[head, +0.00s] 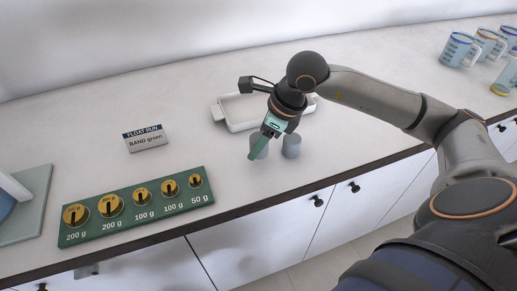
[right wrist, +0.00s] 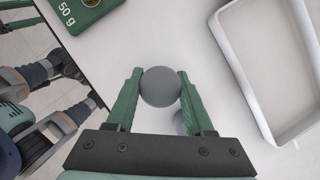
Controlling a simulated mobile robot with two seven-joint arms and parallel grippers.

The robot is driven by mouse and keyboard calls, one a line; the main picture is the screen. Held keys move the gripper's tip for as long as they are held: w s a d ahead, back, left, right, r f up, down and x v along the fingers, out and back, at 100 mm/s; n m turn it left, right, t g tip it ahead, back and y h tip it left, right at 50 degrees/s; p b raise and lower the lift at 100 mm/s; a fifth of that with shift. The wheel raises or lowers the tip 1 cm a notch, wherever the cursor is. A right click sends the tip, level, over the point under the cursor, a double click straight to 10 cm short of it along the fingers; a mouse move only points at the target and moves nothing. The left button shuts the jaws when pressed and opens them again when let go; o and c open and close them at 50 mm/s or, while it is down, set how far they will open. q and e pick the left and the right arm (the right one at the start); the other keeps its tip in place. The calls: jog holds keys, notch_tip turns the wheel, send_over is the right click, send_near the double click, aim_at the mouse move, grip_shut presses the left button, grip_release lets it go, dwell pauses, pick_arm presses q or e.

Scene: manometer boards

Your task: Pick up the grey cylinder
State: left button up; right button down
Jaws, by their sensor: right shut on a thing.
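Two small grey cylinders stand close together near the counter's front edge in the head view. My right gripper (head: 256,150) points down at the left grey cylinder (head: 264,150), and its finger hides part of it. The other grey cylinder (head: 292,146) stands just to the right, apart from the fingers. In the right wrist view my right gripper (right wrist: 160,92) has its green fingers on both sides of the round top of the held grey cylinder (right wrist: 160,86). I cannot tell whether it is lifted off the counter. My left gripper is not in view.
A white tray (head: 228,116) stands behind the cylinders. A green board of brass weights (head: 140,222) lies to the left, with a "FLOAT RUN / BAND green" sign (head: 145,138) behind it. Several measuring jugs (head: 457,50) stand far right. The counter's dark front edge is close.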

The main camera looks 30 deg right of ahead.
pick_arm(q)
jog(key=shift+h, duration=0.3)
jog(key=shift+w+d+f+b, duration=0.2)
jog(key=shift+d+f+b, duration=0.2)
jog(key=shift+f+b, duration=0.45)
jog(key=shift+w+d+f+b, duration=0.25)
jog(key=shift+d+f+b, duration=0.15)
jog(key=shift+b, duration=0.7)
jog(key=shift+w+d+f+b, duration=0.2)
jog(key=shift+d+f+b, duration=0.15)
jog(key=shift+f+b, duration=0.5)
pick_arm(e)
jog(key=s+d+r, duration=0.6)
jog(key=s+r, duration=0.3)
jog(key=s, duration=0.3)
jog(key=shift+d+r, duration=0.25)
jog(key=shift+r, duration=0.05)
